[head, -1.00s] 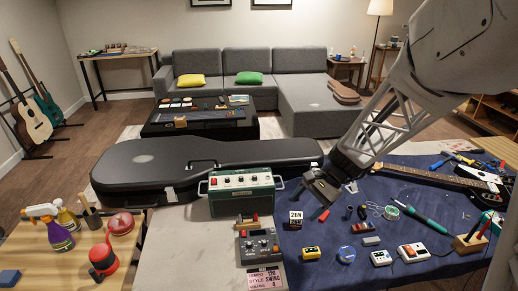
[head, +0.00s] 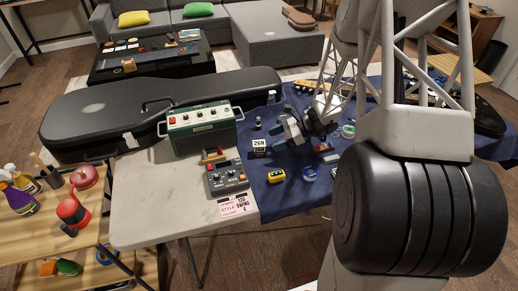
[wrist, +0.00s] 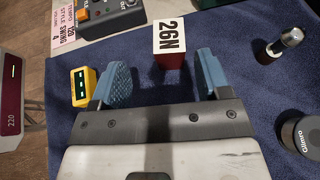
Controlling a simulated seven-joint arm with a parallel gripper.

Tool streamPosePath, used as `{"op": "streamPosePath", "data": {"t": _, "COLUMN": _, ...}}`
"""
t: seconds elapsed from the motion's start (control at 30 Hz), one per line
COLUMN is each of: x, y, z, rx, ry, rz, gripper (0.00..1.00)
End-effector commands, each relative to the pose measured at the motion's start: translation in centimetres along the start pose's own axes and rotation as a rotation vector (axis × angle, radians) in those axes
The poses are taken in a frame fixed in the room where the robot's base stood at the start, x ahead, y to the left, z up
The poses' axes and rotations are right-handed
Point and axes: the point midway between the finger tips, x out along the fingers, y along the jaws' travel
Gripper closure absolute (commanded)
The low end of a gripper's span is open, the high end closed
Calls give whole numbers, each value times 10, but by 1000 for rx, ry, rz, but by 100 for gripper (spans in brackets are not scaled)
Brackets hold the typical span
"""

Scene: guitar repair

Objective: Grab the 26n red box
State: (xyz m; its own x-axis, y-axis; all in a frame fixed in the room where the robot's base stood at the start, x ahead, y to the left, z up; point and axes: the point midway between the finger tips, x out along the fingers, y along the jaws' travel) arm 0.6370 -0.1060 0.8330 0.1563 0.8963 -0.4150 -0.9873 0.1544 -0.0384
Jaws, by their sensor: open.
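The 26N box (wrist: 170,61) shows in the wrist view with a white top labelled "26N" and a dark red side. It stands on the blue cloth (wrist: 215,120), just beyond and between the fingertips of my gripper (wrist: 163,74). The blue-padded fingers are spread apart, with nothing held between them. In the head view the 26N box (head: 259,144) stands near the cloth's left edge, showing white and black label faces. My gripper (head: 290,132) is to its right there, close to it and above the cloth.
A yellow pedal (wrist: 84,87) is beside the left finger. A dark round container (wrist: 303,135) and a small metal cylinder (wrist: 283,44) stand to the right. The grey device (head: 227,177), pink-and-white sign (head: 236,206) and green amplifier (head: 199,129) are left of the box.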

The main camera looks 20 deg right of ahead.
Motion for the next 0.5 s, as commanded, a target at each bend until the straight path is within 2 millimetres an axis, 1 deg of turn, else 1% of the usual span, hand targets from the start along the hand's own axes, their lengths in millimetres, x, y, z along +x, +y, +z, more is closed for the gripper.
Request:
{"op": "streamPosePath", "data": {"t": 0.03, "x": 0, "y": -3, "z": -8, "rx": 20, "ry": -11, "rz": -12, "gripper": 30}}
{"op": "streamPosePath", "data": {"t": 0.1, "x": 0, "y": -6, "z": -15, "rx": 40, "ry": -22, "rz": -25, "gripper": 30}}
{"op": "streamPosePath", "data": {"t": 0.2, "x": 0, "y": -8, "z": -20, "rx": 56, "ry": -32, "rz": -37, "gripper": 30}}
{"op": "streamPosePath", "data": {"t": 0.5, "x": 0, "y": -8, "z": -22, "rx": 60, "ry": -35, "rz": -40, "gripper": 30}}
